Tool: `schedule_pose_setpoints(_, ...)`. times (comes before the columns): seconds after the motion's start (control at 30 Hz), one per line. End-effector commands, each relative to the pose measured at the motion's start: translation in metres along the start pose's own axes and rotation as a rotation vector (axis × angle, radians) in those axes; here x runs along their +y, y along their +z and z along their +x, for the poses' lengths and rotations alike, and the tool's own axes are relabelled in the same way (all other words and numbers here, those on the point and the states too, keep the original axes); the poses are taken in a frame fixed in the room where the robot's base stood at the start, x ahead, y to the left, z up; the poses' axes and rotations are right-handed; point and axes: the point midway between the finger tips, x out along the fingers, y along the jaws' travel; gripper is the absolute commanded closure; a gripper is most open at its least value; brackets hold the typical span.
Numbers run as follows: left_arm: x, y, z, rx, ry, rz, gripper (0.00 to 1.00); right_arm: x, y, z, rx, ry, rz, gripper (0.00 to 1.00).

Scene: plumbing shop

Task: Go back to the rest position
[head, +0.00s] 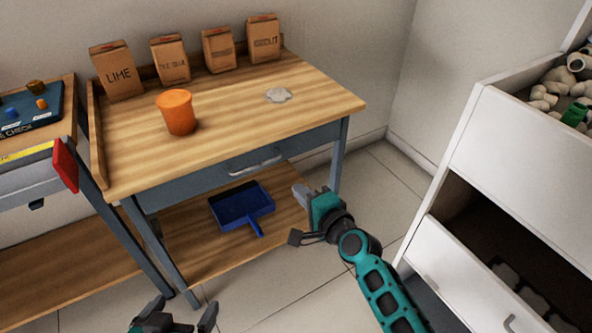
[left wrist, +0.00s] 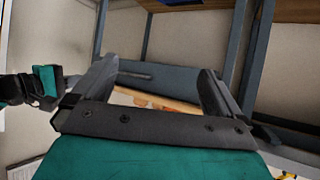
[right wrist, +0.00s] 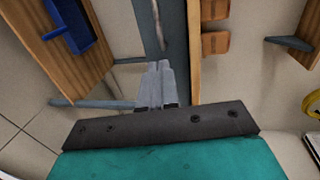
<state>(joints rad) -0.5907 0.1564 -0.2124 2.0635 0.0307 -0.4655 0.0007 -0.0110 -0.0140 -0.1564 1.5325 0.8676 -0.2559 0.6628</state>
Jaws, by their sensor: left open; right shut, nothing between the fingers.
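My left gripper (head: 180,314) is low at the bottom edge of the head view, in front of the workbench. Its fingers are apart and empty, as the left wrist view (left wrist: 155,85) also shows. My right gripper (head: 306,194) is in front of the bench's right part, below the tabletop. Its fingers are together with nothing between them, as the right wrist view (right wrist: 156,85) shows. Neither gripper visibly holds a thing.
The wooden workbench (head: 230,95) holds an orange cup (head: 177,112), several brown bags (head: 119,72) and a whitish patch (head: 279,95). A blue dustpan (head: 241,206) lies on its lower shelf. A white drawer cabinet (head: 520,150) stands right. Floor (head: 290,300) shows between the grippers.

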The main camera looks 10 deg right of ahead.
Motion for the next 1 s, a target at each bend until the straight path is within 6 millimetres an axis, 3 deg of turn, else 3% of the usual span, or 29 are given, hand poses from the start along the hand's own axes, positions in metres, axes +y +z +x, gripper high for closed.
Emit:
schedule_pose_setpoints(0.17, -0.001, 0.001, -0.001, -0.006, -0.002, -0.001, 0.00, 0.003, 0.000, -0.007, 0.001, 0.014, -0.038, 1.00)
schedule_pose_setpoints(0.27, -0.001, -0.007, -0.006, -0.007, -0.006, -0.002, 0.00, 0.013, 0.001, -0.031, 0.004, 0.065, -0.190, 1.00)
schedule_pose_setpoints(0.5, -0.011, -0.026, -0.028, -0.005, -0.039, -0.003, 0.00, 0.043, 0.007, -0.136, -0.062, 0.279, -0.904, 1.00)
schedule_pose_setpoints(0.7, -0.017, -0.022, -0.039, -0.022, -0.057, 0.004, 0.00, 0.049, 0.009, -0.202, -0.164, 0.393, -1.366, 1.00)
schedule_pose_setpoints(0.83, -0.021, -0.020, -0.041, -0.024, -0.066, 0.006, 0.00, 0.049, 0.010, -0.219, -0.197, 0.418, -1.492, 1.00)
schedule_pose_setpoints(1.0, -0.022, -0.020, -0.041, -0.023, -0.067, 0.006, 0.00, 0.049, 0.010, -0.220, -0.199, 0.420, -1.501, 1.00)
